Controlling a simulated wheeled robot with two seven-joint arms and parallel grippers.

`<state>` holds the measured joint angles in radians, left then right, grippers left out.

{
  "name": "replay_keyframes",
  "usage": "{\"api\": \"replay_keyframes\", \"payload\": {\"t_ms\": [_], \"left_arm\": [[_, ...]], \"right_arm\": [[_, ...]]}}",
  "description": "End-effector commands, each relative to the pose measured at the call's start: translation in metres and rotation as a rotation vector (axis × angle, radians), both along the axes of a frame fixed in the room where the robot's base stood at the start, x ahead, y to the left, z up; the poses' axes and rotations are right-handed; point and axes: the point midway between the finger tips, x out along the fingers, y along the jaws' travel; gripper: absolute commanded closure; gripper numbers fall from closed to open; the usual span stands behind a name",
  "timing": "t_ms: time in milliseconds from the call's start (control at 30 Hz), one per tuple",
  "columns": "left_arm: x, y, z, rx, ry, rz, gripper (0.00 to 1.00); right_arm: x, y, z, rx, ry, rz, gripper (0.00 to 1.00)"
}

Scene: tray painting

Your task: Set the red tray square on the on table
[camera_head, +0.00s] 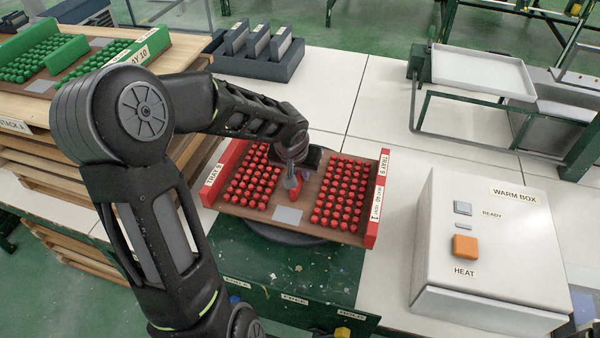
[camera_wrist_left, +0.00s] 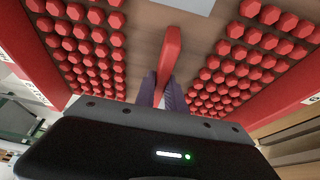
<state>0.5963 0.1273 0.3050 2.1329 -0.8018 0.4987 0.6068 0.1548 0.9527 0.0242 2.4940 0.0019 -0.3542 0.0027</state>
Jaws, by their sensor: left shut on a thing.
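The red tray (camera_head: 376,222) has red end walls, a brown floor and two blocks of small red knobs, with a grey plate (camera_head: 288,215) between them. It is over a dark round turntable (camera_head: 285,236), whose front edge shows below it; I cannot tell whether they touch. The tray looks slightly turned relative to the green table edge. My left gripper (camera_head: 293,186) is over the tray's middle, shut on its red handle, which shows between the fingers (camera_wrist_left: 163,90) in the left wrist view. My right gripper is not in view.
A paint-splattered green table (camera_head: 310,270) lies in front, with a white worktop (camera_head: 330,85) behind. A warm box (camera_head: 490,245) stands at right. A green tray (camera_head: 80,70) sits on a stack at left. A dark rack (camera_head: 255,65) and a raised metal tray (camera_head: 480,72) are behind.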

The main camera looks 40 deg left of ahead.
Motion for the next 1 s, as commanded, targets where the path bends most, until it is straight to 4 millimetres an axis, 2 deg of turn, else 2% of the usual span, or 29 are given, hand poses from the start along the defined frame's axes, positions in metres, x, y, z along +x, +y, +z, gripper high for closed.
{"api": "replay_keyframes", "payload": {"t_ms": [467, 500, 700, 1000], "left_arm": [[0.0018, 0.0002, -0.0066, 0.001, -0.006, -0.001, 1.0], [0.0003, 0.0001, -0.0067, 0.001, -0.001, -0.001, 0.82], [0.0003, 0.0001, -0.0065, 0.0, -0.001, 0.0, 0.66], [0.0002, 0.0001, -0.0055, 0.0, -0.001, 0.0, 0.64]], "right_arm": [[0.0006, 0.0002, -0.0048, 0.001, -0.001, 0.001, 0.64], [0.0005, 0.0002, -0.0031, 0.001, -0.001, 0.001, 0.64], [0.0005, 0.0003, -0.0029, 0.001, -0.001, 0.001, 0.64], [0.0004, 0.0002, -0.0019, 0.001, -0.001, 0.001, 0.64]]}}
